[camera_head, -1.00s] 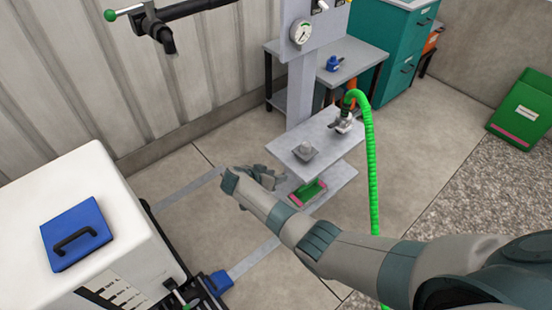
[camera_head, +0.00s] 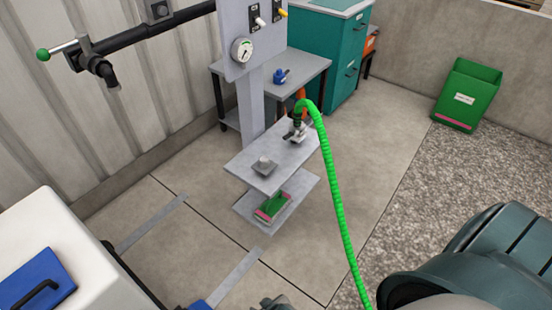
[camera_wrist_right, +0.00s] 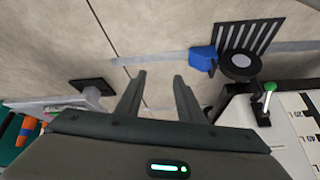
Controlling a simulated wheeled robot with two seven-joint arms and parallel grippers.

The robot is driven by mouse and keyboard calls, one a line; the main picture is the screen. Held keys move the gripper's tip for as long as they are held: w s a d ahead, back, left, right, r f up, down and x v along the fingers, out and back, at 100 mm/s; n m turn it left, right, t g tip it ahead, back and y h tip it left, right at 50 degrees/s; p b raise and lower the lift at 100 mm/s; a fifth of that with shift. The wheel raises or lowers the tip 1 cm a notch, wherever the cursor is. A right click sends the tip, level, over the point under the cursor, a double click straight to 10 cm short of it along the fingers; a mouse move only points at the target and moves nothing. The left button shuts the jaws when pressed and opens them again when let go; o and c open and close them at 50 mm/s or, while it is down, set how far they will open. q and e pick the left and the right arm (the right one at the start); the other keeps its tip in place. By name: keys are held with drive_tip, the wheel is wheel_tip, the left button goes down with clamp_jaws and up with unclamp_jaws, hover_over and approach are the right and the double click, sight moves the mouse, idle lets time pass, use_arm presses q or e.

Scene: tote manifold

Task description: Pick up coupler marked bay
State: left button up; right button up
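A metal coupler (camera_head: 297,131) with a dark top sits on the upper grey shelf (camera_head: 240,163) of the stand in the head view, at the end of a green ribbed hose (camera_head: 335,190). No marking can be read on it. My right gripper (camera_wrist_right: 160,75) is open and empty in the right wrist view, over the floor, apart from the coupler. My left gripper is not in view.
A lower shelf holds a green and pink tray (camera_head: 273,206). A gauge panel (camera_head: 243,50) rises behind. A side table (camera_head: 310,66) holds a small blue item.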

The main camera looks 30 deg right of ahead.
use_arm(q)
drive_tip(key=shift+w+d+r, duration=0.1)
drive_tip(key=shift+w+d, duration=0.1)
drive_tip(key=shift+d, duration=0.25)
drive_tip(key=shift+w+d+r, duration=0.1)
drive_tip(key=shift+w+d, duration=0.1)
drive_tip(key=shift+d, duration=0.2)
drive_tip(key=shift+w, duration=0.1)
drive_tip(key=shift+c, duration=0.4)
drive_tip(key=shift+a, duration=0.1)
use_arm(e)
drive_tip(key=s+d+n+t+y, duration=0.1)
drive_tip(key=s, duration=0.8)
drive_tip(key=shift+s+d+n+t, duration=0.3)
drive_tip(key=shift+s+n, duration=0.05)
drive_tip(key=shift+n, duration=0.05)
